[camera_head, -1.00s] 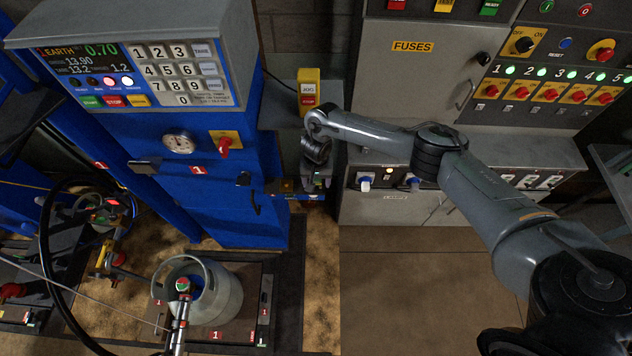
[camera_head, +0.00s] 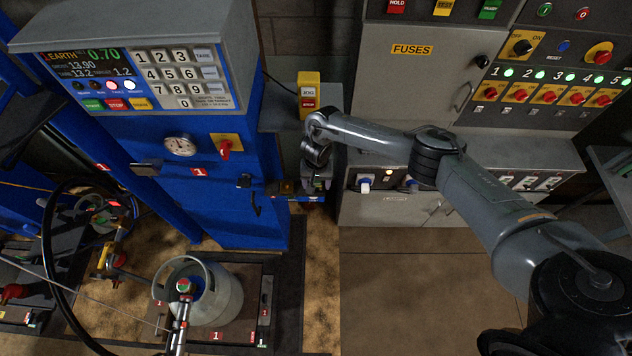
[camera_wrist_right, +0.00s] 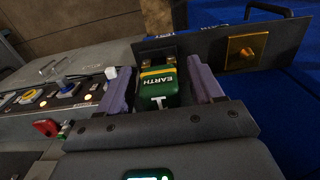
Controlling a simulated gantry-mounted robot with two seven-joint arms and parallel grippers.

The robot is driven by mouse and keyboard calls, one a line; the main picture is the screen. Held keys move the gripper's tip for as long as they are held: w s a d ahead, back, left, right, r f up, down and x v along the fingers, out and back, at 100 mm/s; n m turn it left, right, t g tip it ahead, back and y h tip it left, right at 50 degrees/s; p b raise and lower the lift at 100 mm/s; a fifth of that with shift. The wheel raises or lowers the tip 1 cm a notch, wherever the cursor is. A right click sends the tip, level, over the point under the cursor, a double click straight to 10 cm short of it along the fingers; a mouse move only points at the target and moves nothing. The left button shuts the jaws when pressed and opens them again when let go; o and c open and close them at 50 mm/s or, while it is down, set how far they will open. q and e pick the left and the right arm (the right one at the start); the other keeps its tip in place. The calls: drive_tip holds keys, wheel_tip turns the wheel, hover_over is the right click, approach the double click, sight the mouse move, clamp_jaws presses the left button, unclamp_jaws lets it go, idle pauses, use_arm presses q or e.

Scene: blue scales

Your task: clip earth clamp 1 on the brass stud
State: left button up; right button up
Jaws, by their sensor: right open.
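Earth clamp 1 (camera_wrist_right: 165,82) shows in the right wrist view as a green body with a yellow band, the word EARTH and brass parts at its far end. It is between the purple-padded fingers of my right gripper (camera_wrist_right: 161,88), which are open with a gap on each side. The brass stud (camera_wrist_right: 243,52) is on a square brass patch on the dark plate, right of the clamp and apart from it. In the head view the brass patch (camera_head: 287,187) is just left of my right gripper (camera_head: 316,187). The clamp is mostly hidden there.
The blue scale cabinet (camera_head: 205,220) stands left of my right gripper. A grey panel with switches (camera_head: 385,205) is close on its right. A yellow control box (camera_head: 309,90) hangs behind. A gas cylinder (camera_head: 220,290) stands on the scale at lower left. The floor at lower middle is clear.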

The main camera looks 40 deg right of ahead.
drive_tip(key=shift+p, duration=0.45)
idle(0.6)
drive_tip(key=shift+c, duration=0.3)
clamp_jaws()
drive_tip(key=shift+r, duration=0.2)
drive_tip(key=shift+r+p, duration=2.85)
drive_tip(key=shift+p, duration=0.95)
